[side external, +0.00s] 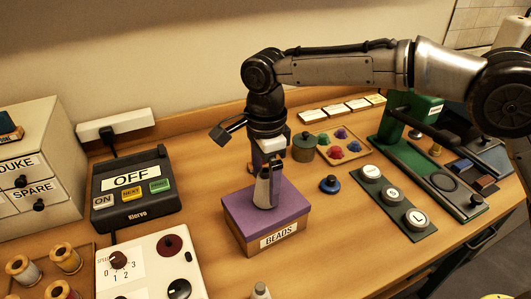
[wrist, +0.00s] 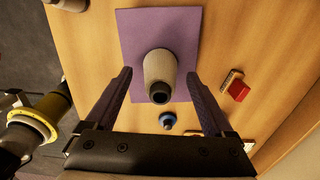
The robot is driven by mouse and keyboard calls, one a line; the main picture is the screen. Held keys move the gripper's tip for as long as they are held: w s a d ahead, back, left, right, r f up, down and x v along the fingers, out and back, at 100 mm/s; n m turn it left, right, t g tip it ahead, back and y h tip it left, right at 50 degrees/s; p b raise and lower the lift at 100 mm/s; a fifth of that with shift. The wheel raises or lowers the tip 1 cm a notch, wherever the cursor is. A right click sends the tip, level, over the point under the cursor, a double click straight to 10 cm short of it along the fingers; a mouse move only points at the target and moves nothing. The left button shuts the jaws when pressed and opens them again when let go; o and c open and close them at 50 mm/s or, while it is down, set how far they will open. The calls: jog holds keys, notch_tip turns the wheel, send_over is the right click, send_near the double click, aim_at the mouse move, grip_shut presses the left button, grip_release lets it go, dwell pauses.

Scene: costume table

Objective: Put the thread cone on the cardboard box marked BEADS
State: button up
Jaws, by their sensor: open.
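The thread cone (wrist: 158,66) is cream with a dark hole in its narrow top. In the wrist view it stands upright on the purple lid of the BEADS box (wrist: 131,28). In the side external view the cone (side external: 263,193) shows as a pale upright shape on the box (side external: 292,203), partly mixed with my fingers. My gripper (wrist: 159,76) is open, one finger on each side of the cone, with visible gaps between them. In the side external view my gripper (side external: 269,170) points down over the lid. The cone's base is partly hidden.
A control panel with knobs (side external: 140,268) and an OFF display unit (side external: 132,190) stand left of the box. A blue knob-like piece (side external: 330,184) and a dark strip of round labelled pads (side external: 392,200) lie to the right. The table in front of the box's right side is clear.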

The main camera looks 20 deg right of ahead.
notch_tip(320, 180, up, 10)
jog(key=shift+r, duration=0.3)
jog(key=shift+d+r, duration=0.2)
jog(key=shift+d, duration=0.1)
jog(key=s+d+r+n+t, duration=0.1)
jog(key=s+d+r+n, duration=0.3)
jog(key=d, duration=0.6)
jog(key=s+d+r+n+t, duration=0.15)
jog(key=s+d+n, duration=0.4)
jog(key=d, duration=0.55)
jog(key=s+d+f+n+t, duration=0.1)
jog(key=s+d+f+n, duration=0.3)
jog(key=s, duration=0.4)
jog(key=s+d+f+n+t, duration=0.2)
jog(key=s+d+f+n, duration=0.2)
jog(key=s, duration=0.5)
notch_tip(320, 180, down, 2)
jog(key=shift+d+f, duration=0.15)
jog(key=shift+d, duration=0.55)
